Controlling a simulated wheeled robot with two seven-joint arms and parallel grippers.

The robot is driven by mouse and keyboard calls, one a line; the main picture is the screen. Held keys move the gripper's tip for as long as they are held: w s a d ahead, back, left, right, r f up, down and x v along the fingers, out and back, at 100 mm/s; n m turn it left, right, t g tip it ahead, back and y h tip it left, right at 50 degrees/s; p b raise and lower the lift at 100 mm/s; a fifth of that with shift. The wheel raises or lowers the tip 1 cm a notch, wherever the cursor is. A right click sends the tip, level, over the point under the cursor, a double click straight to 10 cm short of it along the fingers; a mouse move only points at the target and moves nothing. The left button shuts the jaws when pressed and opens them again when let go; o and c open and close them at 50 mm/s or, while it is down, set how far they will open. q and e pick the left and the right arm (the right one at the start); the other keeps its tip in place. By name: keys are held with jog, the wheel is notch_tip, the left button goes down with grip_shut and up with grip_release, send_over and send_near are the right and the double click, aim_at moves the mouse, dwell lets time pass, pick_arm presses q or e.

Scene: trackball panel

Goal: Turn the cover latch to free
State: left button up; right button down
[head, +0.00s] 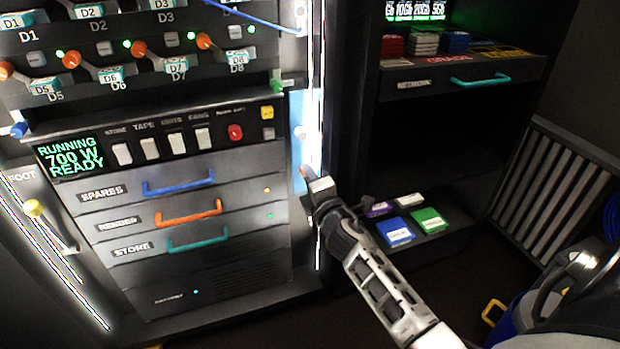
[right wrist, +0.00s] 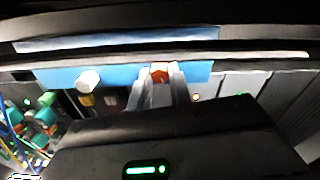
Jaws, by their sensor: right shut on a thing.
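A narrow upright blue panel (head: 296,158) stands at the right edge of the console. An orange latch piece (head: 303,172) shows on it, partly hidden by my right gripper (head: 311,187). In the right wrist view the orange latch piece (right wrist: 160,71) sits between the two fingertips of my right gripper (right wrist: 162,80), which is shut on it. The blue panel (right wrist: 120,76) runs across behind it. A white round knob (right wrist: 88,81) is on the same panel, apart from the gripper; it also shows in the head view (head: 299,132). My left gripper is not in view.
The console has drawers with a blue handle (head: 178,184), an orange handle (head: 188,215) and a teal handle (head: 198,240). White switches (head: 150,147) and a lit display (head: 70,155) sit above. Right of my arm is a shelf unit with coloured cards (head: 393,231).

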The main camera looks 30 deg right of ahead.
pick_arm(q)
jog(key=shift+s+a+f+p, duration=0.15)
jog(key=shift+p, duration=0.2)
pick_arm(e)
jog(key=shift+f+m, duration=0.1)
jog(key=shift+m, duration=2.5)
jog(key=c, duration=1.3)
grip_release()
